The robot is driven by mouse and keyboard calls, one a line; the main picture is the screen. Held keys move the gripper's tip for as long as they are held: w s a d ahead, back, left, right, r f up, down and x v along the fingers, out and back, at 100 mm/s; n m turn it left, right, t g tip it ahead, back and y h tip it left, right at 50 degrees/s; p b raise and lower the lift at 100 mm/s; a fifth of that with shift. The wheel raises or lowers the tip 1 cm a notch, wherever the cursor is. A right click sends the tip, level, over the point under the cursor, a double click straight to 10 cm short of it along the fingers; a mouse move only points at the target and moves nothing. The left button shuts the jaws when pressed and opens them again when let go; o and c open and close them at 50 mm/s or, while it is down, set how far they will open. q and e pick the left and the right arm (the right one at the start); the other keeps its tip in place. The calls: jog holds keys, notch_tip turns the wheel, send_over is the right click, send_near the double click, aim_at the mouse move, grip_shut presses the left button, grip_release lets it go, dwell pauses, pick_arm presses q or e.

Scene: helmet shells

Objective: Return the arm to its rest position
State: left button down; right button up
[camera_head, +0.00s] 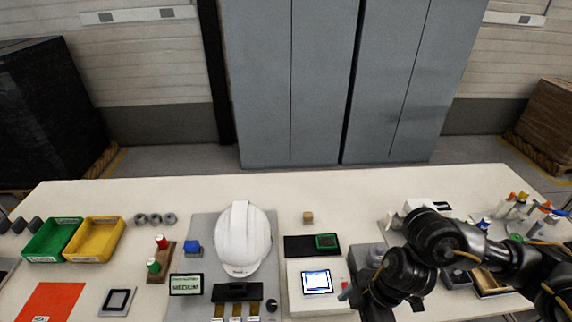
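My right arm (436,238) comes in from the right edge. It bends over the right part of the table, and its dark links run down to the bottom edge. The gripper at its end cannot be made out. My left arm and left gripper are not in view. A white helmet shell (243,238) sits upright on a grey mat (204,228) at the table's middle, apart from the arm.
The table (340,190) is clear along its back. Green (52,240) and yellow (95,240) bins stand left. A display (317,282) lies beside my arm. A small wooden block (308,217) and bottles (515,205) stand farther back. Grey cabinets (290,80) stand behind.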

jog(key=w+a+r+m+t+y, duration=0.1)
jog(key=a+r+m+t+y, duration=0.15)
jog(key=a, duration=0.45)
jog(key=w+a+r+m+t+y, duration=0.1)
jog(key=a+r+m+t+y, duration=0.2)
jog(key=a, duration=0.4)
jog(key=s+d+f+m+t+h, duration=0.1)
jog(key=d+f+m+t+h, duration=0.2)
jog(key=d, duration=0.4)
jog(key=s+d+f+m+h, duration=0.1)
jog(key=d+f+m+h, duration=0.35)
jog(key=d, duration=0.25)
jog(key=s+d+f+m+g+h, duration=0.2)
jog(key=s+d+f+m+g, duration=0.3)
jog(key=s+d, duration=0.6)
notch_tip(320, 180, down, 29)
jog(key=s+a+n+b, duration=0.1)
jog(key=b, duration=0.2)
pick_arm(q)
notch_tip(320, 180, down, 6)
jog(key=b, duration=0.3)
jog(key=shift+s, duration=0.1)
pick_arm(e)
jog(key=s+d+f+g, duration=0.2)
jog(key=s+d+f, duration=0.1)
jog(key=s+f, duration=1.4)
notch_tip(320, 180, down, 3)
jog(key=shift+r+n, duration=0.15)
jog(key=shift+n, duration=0.15)
